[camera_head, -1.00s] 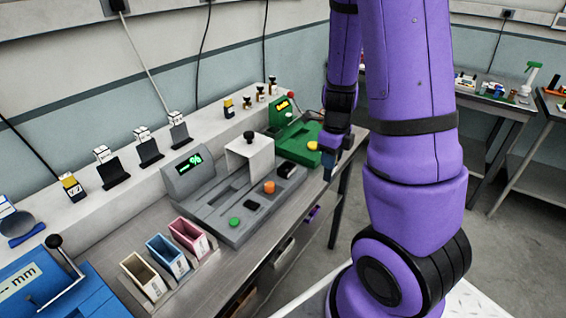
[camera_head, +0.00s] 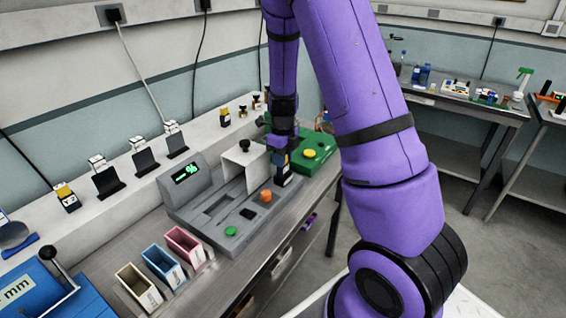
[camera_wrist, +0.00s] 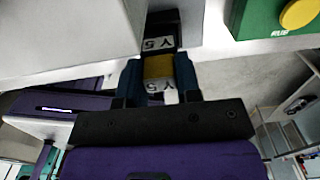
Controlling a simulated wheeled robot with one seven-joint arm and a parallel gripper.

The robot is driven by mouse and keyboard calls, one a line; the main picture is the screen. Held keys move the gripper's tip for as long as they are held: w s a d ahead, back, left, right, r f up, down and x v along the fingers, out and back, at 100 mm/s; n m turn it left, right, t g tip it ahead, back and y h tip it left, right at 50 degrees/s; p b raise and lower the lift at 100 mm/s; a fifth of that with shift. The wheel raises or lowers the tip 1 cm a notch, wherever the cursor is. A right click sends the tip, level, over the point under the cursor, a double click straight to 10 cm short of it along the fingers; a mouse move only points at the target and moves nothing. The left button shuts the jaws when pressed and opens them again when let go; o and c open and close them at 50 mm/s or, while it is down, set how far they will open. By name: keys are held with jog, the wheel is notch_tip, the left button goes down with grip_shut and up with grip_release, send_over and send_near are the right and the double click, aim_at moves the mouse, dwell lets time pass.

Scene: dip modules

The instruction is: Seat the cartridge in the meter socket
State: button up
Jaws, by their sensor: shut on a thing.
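The cartridge (camera_wrist: 158,66), dark with a yellow band and white "Y 5" labels, is between my gripper's teal fingers (camera_wrist: 158,76) in the wrist view. My gripper (camera_head: 282,160) is shut on it. In the head view the cartridge (camera_head: 283,181) hangs below my gripper at the right end of the grey meter (camera_head: 232,243). The meter has a lit green display (camera_head: 186,173), a long slot and a white bracket (camera_head: 243,166). The gripper and cartridge hide the meter's right end, so I cannot tell whether the cartridge touches the socket.
A green device (camera_head: 318,146) with a yellow button stands just right of my gripper. An orange knob (camera_head: 266,195) and a green button (camera_head: 230,231) are on the meter. Open bins (camera_head: 184,243) stand in front, and black holders (camera_head: 145,161) line the back shelf.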

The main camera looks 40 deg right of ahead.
jog(key=shift+f, duration=0.95)
jog(key=shift+f, duration=0.1)
jog(key=o, duration=0.9)
jog(key=shift+o, duration=0.2)
